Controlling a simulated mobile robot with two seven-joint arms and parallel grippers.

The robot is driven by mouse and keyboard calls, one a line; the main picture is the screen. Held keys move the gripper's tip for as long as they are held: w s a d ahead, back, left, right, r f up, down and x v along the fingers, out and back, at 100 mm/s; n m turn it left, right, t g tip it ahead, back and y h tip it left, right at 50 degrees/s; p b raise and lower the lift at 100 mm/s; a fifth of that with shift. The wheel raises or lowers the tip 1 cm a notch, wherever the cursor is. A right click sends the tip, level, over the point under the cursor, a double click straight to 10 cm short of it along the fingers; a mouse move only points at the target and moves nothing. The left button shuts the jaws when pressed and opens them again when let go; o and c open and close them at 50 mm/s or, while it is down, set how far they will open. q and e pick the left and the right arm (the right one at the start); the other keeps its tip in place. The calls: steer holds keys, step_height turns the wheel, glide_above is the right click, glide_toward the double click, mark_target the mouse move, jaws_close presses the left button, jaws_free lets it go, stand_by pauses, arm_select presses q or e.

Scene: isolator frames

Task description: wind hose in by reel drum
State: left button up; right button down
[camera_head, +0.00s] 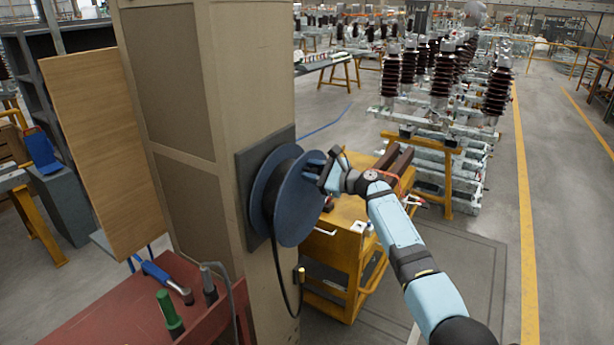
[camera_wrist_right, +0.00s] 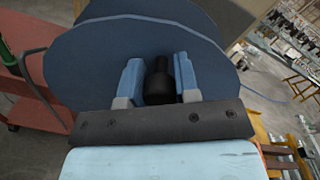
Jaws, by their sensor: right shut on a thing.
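A blue reel drum (camera_head: 299,205) is mounted on a dark plate (camera_head: 245,185) on the side of a beige column. A black hose (camera_head: 276,262) hangs from the drum in a loop, with a yellowish end piece (camera_head: 301,274) at its lower right. My right gripper (camera_head: 316,168) is at the upper right of the drum's outer face. In the right wrist view, its blue fingers (camera_wrist_right: 158,80) are shut on a black handle (camera_wrist_right: 159,82) on the blue disc (camera_wrist_right: 90,65). My left gripper is not in view.
A yellow cabinet (camera_head: 340,245) stands just behind and right of the drum. A red bench (camera_head: 120,315) with hand tools is at the lower left. The beige column (camera_head: 255,70) rises beside the drum.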

steer(key=shift+w+d+r+m, duration=0.1)
steer(key=shift+w+d+m, duration=0.35)
steer(key=shift+w+m, duration=0.15)
steer(key=c, duration=0.8)
jaws_free()
steer(key=shift+c, duration=0.2)
steer(key=shift+d, duration=0.1)
steer(key=b+v, duration=0.1)
steer(key=v, duration=1.2)
steer(key=shift+s+d+b, duration=0.2)
steer(key=shift+d+b, duration=0.05)
steer(key=shift+b, duration=0.05)
